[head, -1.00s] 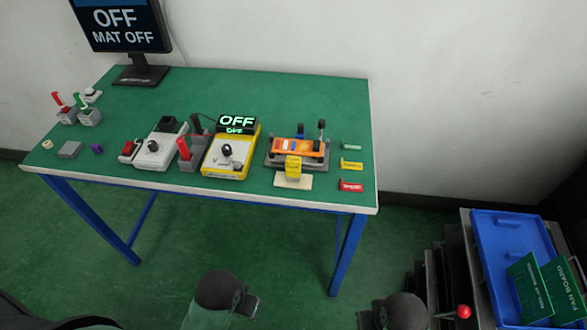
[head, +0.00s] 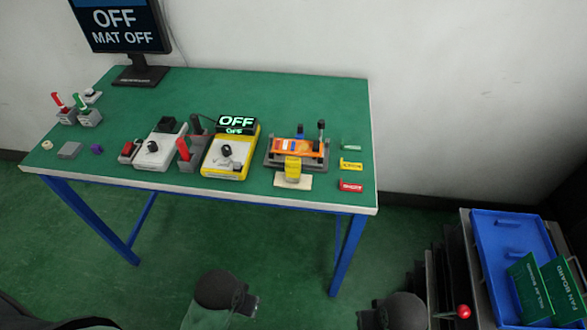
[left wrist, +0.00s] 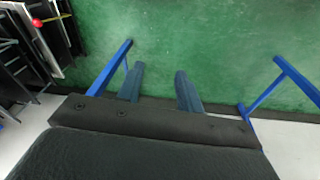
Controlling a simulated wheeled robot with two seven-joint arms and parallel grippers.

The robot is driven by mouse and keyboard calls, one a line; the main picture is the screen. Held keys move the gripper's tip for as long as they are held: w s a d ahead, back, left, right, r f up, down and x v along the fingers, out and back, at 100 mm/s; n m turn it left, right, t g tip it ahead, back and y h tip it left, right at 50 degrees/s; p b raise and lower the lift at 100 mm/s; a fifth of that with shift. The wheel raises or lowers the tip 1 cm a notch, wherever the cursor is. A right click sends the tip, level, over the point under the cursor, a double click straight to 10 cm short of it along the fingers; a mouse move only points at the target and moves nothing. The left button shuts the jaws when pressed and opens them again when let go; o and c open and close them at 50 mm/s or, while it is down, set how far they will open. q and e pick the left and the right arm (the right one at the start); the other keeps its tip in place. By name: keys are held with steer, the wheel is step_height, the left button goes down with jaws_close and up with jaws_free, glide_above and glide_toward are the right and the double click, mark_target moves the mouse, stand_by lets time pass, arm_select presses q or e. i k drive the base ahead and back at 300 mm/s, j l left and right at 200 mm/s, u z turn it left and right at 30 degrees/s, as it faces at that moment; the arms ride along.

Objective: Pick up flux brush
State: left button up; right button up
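Slim-handled tools stand in grey holders on the green table: a red one (head: 58,100) and a green one (head: 79,101) at the far left, and a larger red one (head: 184,148) near the middle. I cannot tell which of them, if any, is the flux brush. My left gripper (left wrist: 161,88) shows in the left wrist view with its two fingers apart and nothing between them, above the green floor and away from the tabletop.
On the table (head: 240,90) are a white station (head: 158,150), a yellow station (head: 228,157) reading OFF, and a fixture holding an orange board (head: 298,147). A monitor (head: 122,25) stands at back left. A blue tray (head: 510,240) is at right. The table's rear is clear.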

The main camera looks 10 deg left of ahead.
mark_target(292, 164)
steer(key=k+j+z, duration=0.25)
steer(key=k, duration=0.15)
steer(key=k+l+z, duration=0.1)
steer(key=k+z, duration=0.2)
steer(key=k, duration=0.15)
